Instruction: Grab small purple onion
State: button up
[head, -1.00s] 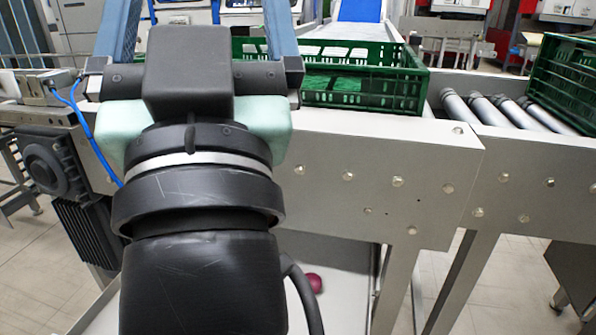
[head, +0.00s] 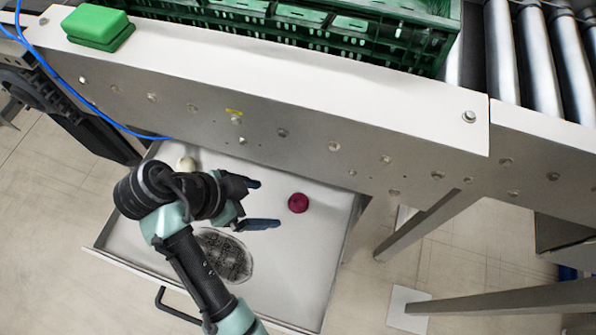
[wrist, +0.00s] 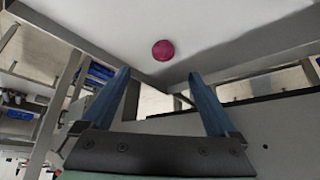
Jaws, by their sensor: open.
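The small purple onion (head: 298,203) lies on the white tray surface below the conveyor in the head view. In the wrist view the onion (wrist: 163,50) shows beyond the fingertips, near the top middle. My gripper (head: 268,204) is open and empty, to the left of the onion, with its two blue fingers spread and pointing toward it. In the wrist view my gripper (wrist: 159,75) has a clear gap between its fingers. The onion is apart from both fingers. Nothing covers it in either view.
The white tray (head: 290,285) also holds a pale round item (head: 187,163) and a dark patterned round object (head: 222,257). The conveyor side panel (head: 260,95) overhangs the tray's back. A green crate (head: 330,35) and a green block (head: 97,27) stand above.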

aim_at(292, 203)
jog(key=b+x, duration=0.2)
jog(key=x, duration=0.4)
jog(key=shift+d+f, duration=0.15)
jog(key=shift+f, duration=0.1)
jog(key=shift+w+b+x, duration=0.2)
jog(key=shift+b+x, duration=0.3)
jog(key=shift+x, duration=1.1)
jog(key=shift+w+b+x, duration=0.2)
jog(key=shift+b+x, duration=0.25)
jog(key=shift+x, duration=1.1)
jog(key=shift+w+r, duration=0.1)
jog(key=shift+r, duration=0.05)
jog(key=c, duration=1.4)
